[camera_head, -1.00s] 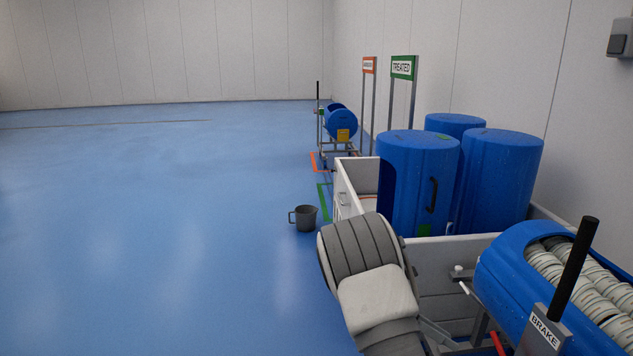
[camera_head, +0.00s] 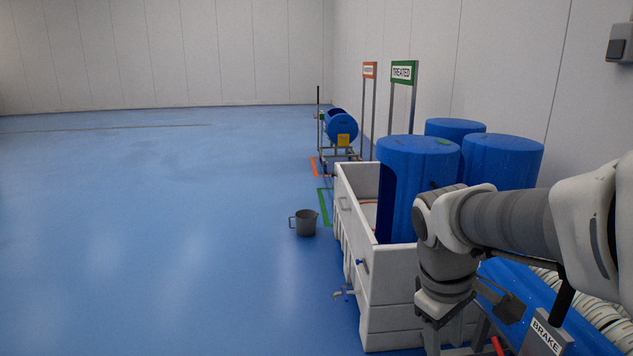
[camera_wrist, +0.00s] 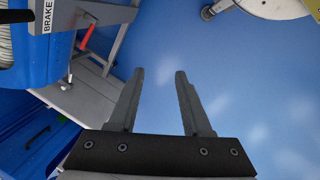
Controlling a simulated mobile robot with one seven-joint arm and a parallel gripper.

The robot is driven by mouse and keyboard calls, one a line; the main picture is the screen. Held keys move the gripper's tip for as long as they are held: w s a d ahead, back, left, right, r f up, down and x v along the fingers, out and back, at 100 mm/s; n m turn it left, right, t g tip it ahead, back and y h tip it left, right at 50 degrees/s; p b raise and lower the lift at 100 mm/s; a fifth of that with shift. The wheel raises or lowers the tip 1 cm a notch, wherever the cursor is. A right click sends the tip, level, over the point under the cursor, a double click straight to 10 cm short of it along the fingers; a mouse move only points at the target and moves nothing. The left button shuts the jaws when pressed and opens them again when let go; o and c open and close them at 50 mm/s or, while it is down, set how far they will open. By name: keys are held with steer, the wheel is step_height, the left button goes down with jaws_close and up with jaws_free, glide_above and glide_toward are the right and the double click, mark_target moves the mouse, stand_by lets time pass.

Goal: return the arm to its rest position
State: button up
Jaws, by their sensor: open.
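My gripper (camera_wrist: 160,85) shows in the wrist view with its two fingers apart and nothing between them. It hangs over bare blue floor, beside the carrier with the brake post. In the head view my arm reaches in from the right edge and bends downward in front of the white tub; the fingertips do not show clearly there.
A grey jug (camera_head: 305,222) is on the floor. The left floor is clear.

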steer(key=s+a+r+m+t+y, duration=0.1)
steer(key=s+a+r+m+t, duration=0.15)
steer(key=s, duration=0.25)
steer(key=s+a+r+m+t+y, duration=0.1)
steer(key=s+a+m+t, duration=0.1)
steer(key=s+m, duration=0.2)
step_height(320, 180, up, 21)
steer(key=p, duration=2.1)
steer(key=shift+a, duration=0.2)
steer(key=shift+s, duration=0.1)
